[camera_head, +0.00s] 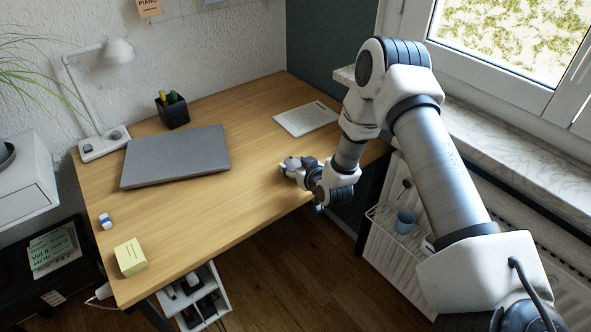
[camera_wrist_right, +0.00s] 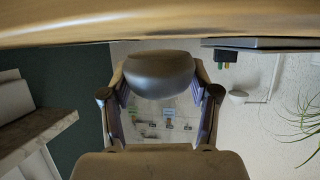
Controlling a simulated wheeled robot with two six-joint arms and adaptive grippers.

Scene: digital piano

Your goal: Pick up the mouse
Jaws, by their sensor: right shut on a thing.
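The mouse (camera_wrist_right: 158,74) is a smooth dark grey rounded body in the right wrist view. It sits between the two fingers of my right gripper (camera_wrist_right: 158,92), which is shut on it. In the head view my right gripper (camera_head: 288,168) is low over the right front part of the desk, near its front edge. There the mouse cannot be told apart from the gripper. Whether the mouse touches the desk cannot be told. My left gripper is not in view.
The wooden desk (camera_head: 245,195) holds a closed grey laptop (camera_head: 176,156), a printed sheet (camera_head: 306,118), a pen cup (camera_head: 172,112), a lamp (camera_head: 92,95), an eraser (camera_head: 105,221) and yellow notes (camera_head: 130,257). The desk's middle is clear. A window sill (camera_head: 500,150) is at right.

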